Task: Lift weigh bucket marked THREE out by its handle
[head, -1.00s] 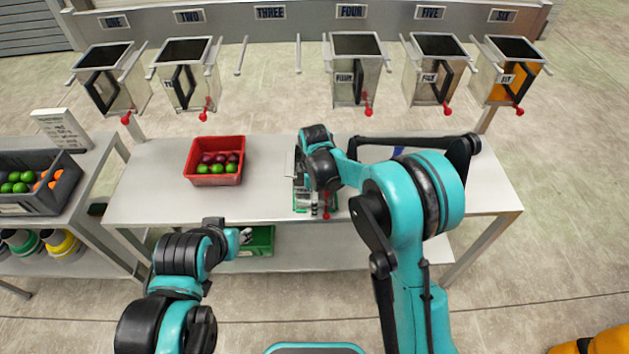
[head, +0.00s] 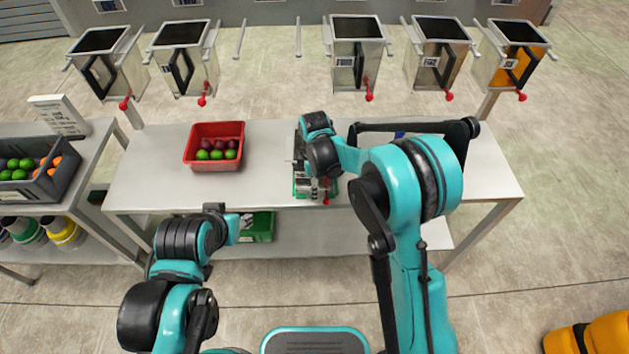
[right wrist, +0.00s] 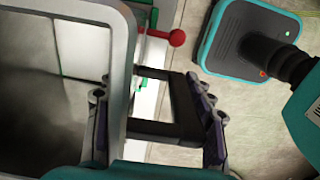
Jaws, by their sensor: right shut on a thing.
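A metal weigh bucket (right wrist: 132,40) fills the left of the right wrist view, its open top and hollow inside showing. My right gripper (right wrist: 158,118) is shut on its black handle (right wrist: 180,132). A red knob (right wrist: 177,38) sticks out beside the rim. In the head view this bucket (head: 300,187) is at the table's front edge, mostly hidden under my right wrist. Its number label is not visible. The third place in the rack, between two bare rails (head: 239,40), holds no bucket. My left gripper (head: 232,226) is low, in front of the table; its fingers are not clear.
Several other buckets hang in the rack, including one right of the gap (head: 357,60). A red crate (head: 190,160) of fruit stands on the table (head: 140,185), with bare tabletop around it. A green crate (head: 262,228) sits on the lower shelf. A side table (head: 85,165) is at left.

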